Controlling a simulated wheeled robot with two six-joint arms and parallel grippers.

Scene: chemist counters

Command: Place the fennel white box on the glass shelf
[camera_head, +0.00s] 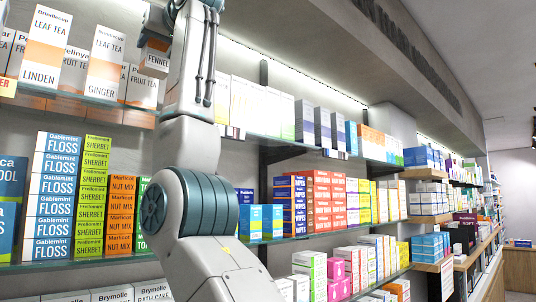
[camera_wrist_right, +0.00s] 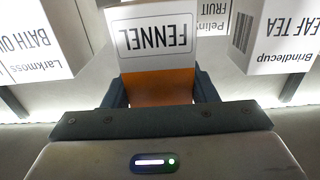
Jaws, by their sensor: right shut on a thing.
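The fennel box (camera_head: 156,60), white with an orange band, is at the upper left in the head view, partly hidden behind my right arm. My right gripper (camera_wrist_right: 160,90) is shut on it, with one dark finger at each side. In the right wrist view the fennel box (camera_wrist_right: 154,42) shows its FENNEL label upside down. The upper glass shelf (camera_head: 60,92) runs behind my arm. The box is at the level of the tea boxes on this shelf, right of the ginger box; I cannot tell whether it touches the glass. My left gripper is not in view.
White and orange leaf tea boxes, linden (camera_head: 46,45) and ginger (camera_head: 105,62), stand left of the held box. In the wrist view, a bath box (camera_wrist_right: 35,45) and a leaf tea box (camera_wrist_right: 275,38) flank it. A lower shelf holds floss boxes (camera_head: 57,180) and others.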

